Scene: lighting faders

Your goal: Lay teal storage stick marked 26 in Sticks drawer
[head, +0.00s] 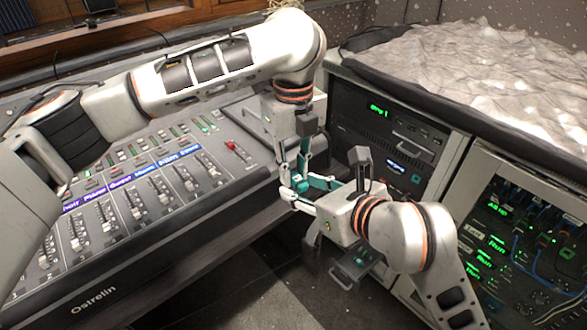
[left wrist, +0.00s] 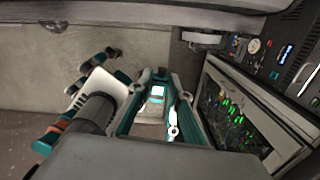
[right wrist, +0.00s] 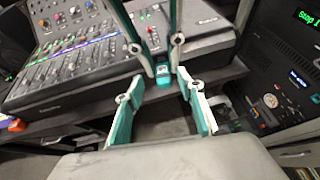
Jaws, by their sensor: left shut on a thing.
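The teal storage stick (left wrist: 157,93) is small, with a pale label face whose marking I cannot read. It sits between the fingertips of my left gripper (left wrist: 156,82), which is shut on it. In the right wrist view the stick (right wrist: 163,74) hangs just beyond my right gripper (right wrist: 162,98), whose fingers are spread apart and empty. In the head view my left gripper (head: 297,181) points down beside the console's right end, close to my right gripper (head: 308,196). A small drawer-like part (head: 355,264) juts out below my right gripper; I cannot read any Sticks label on it.
The fader console (head: 130,200) fills the left. An equipment rack (head: 390,135) with green displays stands at the right, beside a cabinet (head: 520,235) with cables. An orange object (right wrist: 16,125) is at the console's edge. Floor (head: 240,285) shows between console and rack.

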